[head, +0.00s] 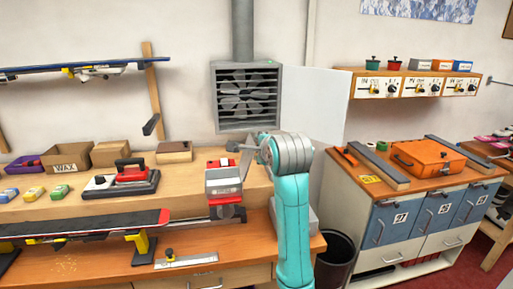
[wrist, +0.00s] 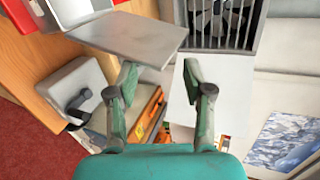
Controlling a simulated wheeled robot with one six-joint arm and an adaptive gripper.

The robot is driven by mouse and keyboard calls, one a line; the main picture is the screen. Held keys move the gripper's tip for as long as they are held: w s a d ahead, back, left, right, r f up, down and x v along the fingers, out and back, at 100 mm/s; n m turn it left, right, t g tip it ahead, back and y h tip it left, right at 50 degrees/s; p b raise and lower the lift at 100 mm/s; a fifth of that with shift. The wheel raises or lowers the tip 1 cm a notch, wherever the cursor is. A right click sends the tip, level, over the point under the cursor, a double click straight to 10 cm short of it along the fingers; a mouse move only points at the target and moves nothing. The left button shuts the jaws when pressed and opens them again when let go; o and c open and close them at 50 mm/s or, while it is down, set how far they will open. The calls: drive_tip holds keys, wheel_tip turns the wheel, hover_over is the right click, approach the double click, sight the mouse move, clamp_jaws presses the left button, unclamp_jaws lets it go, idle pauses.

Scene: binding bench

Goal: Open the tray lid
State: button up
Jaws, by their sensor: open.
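A flat grey panel (wrist: 130,36), which looks like the tray lid, lies tilted just ahead of my gripper in the wrist view. In the head view a narrow grey slab (head: 246,163), apparently the same panel, rises at the right of a red and grey box (head: 224,184) on the bench. The red and white box corner (wrist: 50,12) also shows in the wrist view. My gripper (wrist: 160,72) is open and empty. One fingertip overlaps the panel's lower edge in the picture; I cannot tell whether they touch. In the head view my gripper (head: 243,145) is partly hidden by my wrist.
A fan housing (head: 246,97) hangs on the wall behind, with a white panel (head: 312,105) beside it. A wooden box (head: 174,151) and a red-handled tool (head: 122,180) stand left on the bench. An orange case (head: 428,158) sits on the right cabinet.

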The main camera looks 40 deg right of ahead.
drive_tip(key=v, duration=0.5)
drive_tip(key=shift+s+a+r, duration=0.15)
drive_tip(key=shift+s+a, duration=0.05)
drive_tip(key=shift+s, duration=0.1)
drive_tip(key=shift+d, duration=0.1)
drive_tip(key=c, duration=0.5)
drive_tip(key=d+f+t, duration=0.1)
drive_tip(key=d+f, duration=0.1)
drive_tip(key=f, duration=0.1)
drive_tip(key=s+d+f+t, duration=0.1)
drive_tip(key=f, duration=0.1)
drive_tip(key=shift+d+f+n+t, duration=0.15)
drive_tip(key=shift+d+n+t, duration=0.15)
drive_tip(key=shift+d+n, duration=0.1)
clamp_jaws()
drive_tip(key=s+d+f+m+t, duration=0.1)
drive_tip(key=s+d+f+t, duration=0.15)
drive_tip(key=s, duration=0.25)
drive_tip(key=w+d+r, duration=0.1)
drive_tip(key=w, duration=1)
drive_tip(key=shift+r+t, duration=0.2)
drive_tip(key=shift+t, duration=0.15)
